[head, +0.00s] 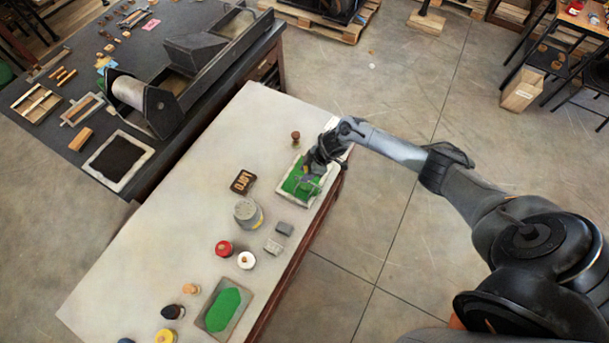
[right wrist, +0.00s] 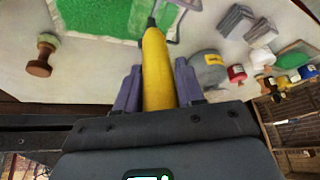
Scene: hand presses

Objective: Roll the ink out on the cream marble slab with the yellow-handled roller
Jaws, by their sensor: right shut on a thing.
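The cream marble slab (head: 308,204) lies near the right edge of the pale table, with green ink (head: 290,187) spread over much of its face. Its pale rim and green ink (right wrist: 105,15) also show at the top of the right wrist view. My right gripper (head: 312,165) is over the slab, shut on the yellow handle (right wrist: 157,75) of the roller. The roller's metal frame (right wrist: 178,5) is cut off at the top of that view. The gripper partly hides the slab in the head view, and I cannot tell if the roller touches it. My left gripper is not in view.
A brown-handled stamp (head: 296,137) stands just behind the slab. A type block (head: 242,182), a grey tin (head: 248,213), grey blocks (head: 284,229), a red-lidded jar (head: 223,248) and a grey slab with green ink (head: 207,325) are nearer. A press (head: 165,105) stands on the dark table.

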